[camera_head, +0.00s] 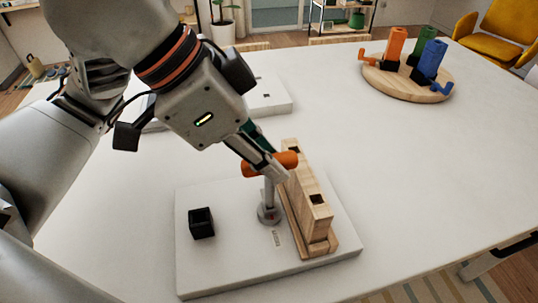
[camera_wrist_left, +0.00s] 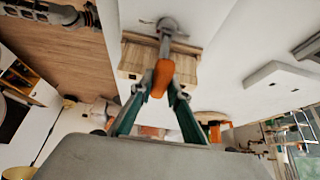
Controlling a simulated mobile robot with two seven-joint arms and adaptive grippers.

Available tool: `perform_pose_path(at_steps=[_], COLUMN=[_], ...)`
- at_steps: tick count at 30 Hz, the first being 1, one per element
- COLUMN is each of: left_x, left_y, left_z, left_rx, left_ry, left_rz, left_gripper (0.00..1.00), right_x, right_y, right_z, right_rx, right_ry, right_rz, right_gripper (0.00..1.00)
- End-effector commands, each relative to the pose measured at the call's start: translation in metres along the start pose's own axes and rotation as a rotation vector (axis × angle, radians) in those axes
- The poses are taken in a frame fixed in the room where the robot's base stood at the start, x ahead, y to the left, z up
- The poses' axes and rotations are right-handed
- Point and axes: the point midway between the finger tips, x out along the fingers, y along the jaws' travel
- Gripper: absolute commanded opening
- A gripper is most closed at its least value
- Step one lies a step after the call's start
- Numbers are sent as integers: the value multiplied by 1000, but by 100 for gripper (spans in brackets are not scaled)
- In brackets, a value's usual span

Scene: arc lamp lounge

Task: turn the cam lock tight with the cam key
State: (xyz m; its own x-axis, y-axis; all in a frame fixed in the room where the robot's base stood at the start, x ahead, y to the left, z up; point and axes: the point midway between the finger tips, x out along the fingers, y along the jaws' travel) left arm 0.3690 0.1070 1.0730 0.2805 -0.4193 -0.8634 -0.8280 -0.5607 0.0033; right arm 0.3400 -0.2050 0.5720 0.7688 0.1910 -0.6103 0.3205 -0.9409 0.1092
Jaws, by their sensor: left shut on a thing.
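The cam key has an orange cross handle (camera_head: 255,165) and a grey shaft (camera_head: 269,194). It stands upright with its lower end at the round grey cam lock (camera_head: 268,214) on the white base plate (camera_head: 225,274). My left gripper (camera_head: 277,165) is shut on the orange handle, coming down from the upper left. In the left wrist view the orange handle (camera_wrist_left: 162,78) sits between the fingertips, and the grey shaft leads to the lock (camera_wrist_left: 168,27). Whether the key is fully seated cannot be told. My right gripper is not in view.
A wooden block (camera_head: 310,188) with square holes stands just right of the lock. An open black holder (camera_head: 201,223) is on the plate's left. A round wooden tray (camera_head: 434,92) with orange, green and blue pieces stands far right. The table's right side is clear.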

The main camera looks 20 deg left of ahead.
Motion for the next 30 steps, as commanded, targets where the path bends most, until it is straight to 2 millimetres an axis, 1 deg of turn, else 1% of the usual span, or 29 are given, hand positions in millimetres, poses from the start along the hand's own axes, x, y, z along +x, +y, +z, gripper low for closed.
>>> perform_pose_path(at_steps=[7,11,16,19,26,30], left_x=[0,1,0,0,0,-1], left_y=[-1,-2,-1,-1,-1,-2], left_z=[0,0,0,0,0,0], left_rx=[27,154,303,332,336,418], left_ry=[0,-1,-1,0,0,-2], left_rz=[17,97,178,194,196,247], left_gripper=[0,0,0,0,0,0], right_x=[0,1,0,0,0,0], right_y=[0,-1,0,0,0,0], right_z=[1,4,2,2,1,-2], right_rx=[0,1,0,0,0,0], right_ry=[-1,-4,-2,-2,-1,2], right_rz=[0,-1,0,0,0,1], right_gripper=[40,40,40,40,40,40])
